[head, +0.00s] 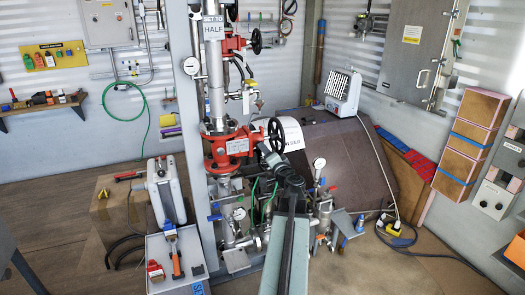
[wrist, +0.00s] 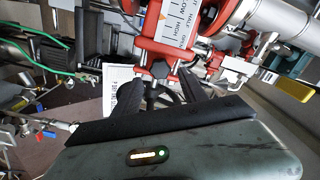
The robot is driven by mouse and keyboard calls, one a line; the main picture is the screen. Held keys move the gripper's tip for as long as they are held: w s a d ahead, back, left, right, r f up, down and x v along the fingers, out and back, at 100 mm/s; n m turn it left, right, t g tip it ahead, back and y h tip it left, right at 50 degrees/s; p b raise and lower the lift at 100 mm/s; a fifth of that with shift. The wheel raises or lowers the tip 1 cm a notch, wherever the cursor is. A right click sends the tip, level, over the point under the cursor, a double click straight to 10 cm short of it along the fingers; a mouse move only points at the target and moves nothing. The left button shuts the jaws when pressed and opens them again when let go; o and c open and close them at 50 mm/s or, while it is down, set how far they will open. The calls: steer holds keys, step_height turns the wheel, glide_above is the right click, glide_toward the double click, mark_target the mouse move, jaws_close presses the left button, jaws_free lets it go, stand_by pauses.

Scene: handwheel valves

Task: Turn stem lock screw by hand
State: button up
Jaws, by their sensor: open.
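The red valve (head: 235,147) sits on the vertical pipe, with a black handwheel (head: 276,134) at its right. In the wrist view, its red yoke (wrist: 145,50) carries a white scale plate (wrist: 178,22) reading LOW, HIGH and OPEN. A small dark knob (wrist: 160,70), seemingly the stem lock screw, stands at the yoke's lower end. My gripper (wrist: 160,84) is open, its two black fingers on either side of the knob. I cannot tell whether they touch it.
A second red valve with a handwheel (head: 256,41) is above. Gauges and small pipes (head: 320,190) crowd the right of my arm. A tray with tools (head: 175,262) stands at lower left. Floor at right is partly clear.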

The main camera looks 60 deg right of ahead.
steer(key=x, duration=0.4)
steer(key=shift+w, duration=0.15)
steer(key=c, duration=1)
